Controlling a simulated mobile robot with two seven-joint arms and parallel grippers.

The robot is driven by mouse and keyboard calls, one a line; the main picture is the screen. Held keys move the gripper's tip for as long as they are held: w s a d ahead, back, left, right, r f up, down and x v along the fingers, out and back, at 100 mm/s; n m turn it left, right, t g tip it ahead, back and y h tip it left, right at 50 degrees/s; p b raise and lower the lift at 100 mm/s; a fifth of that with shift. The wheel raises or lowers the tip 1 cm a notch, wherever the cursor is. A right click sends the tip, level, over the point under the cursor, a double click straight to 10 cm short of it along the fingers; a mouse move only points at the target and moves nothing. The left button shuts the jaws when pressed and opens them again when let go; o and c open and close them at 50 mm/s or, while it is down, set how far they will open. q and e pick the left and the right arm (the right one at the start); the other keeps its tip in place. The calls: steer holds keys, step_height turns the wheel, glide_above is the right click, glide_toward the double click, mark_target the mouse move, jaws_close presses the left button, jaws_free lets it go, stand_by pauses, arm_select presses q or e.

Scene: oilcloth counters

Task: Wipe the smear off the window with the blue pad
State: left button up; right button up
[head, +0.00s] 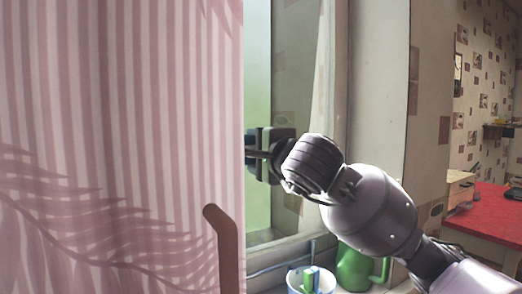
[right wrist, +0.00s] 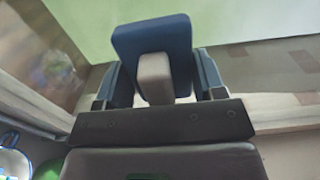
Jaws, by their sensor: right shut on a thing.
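The blue pad (right wrist: 150,35) shows in the right wrist view, with a pale grey grip block (right wrist: 155,75) on its near side. My right gripper (right wrist: 160,80) is shut on that block. In the head view my right gripper (head: 260,152) is in front of the window (head: 259,85), at the right edge of the curtain. The pad is hidden there. In the wrist view the pad overlaps the pale green glass (right wrist: 250,18); I cannot tell if it touches. I cannot make out a smear in either view. My left gripper is not in view.
A pink striped curtain (head: 115,110) covers the left half of the head view. A brown curved handle (head: 226,245) stands before it. Below my right arm are a white-and-blue cup (head: 300,283) and a green watering can (head: 356,268). A red tabletop (head: 490,212) is at right.

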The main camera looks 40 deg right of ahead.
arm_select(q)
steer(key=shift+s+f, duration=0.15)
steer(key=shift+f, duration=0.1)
arm_select(e)
steer(key=shift+a+f, duration=0.1)
steer(key=shift+f, duration=0.15)
steer(key=shift+s+a, duration=0.2)
steer(key=shift+s, duration=0.25)
arm_select(q)
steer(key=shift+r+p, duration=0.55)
steer(key=shift+p, duration=0.35)
arm_select(e)
steer(key=v, duration=0.4)
steer(key=shift+s+r, duration=0.1)
steer(key=shift+s, duration=0.3)
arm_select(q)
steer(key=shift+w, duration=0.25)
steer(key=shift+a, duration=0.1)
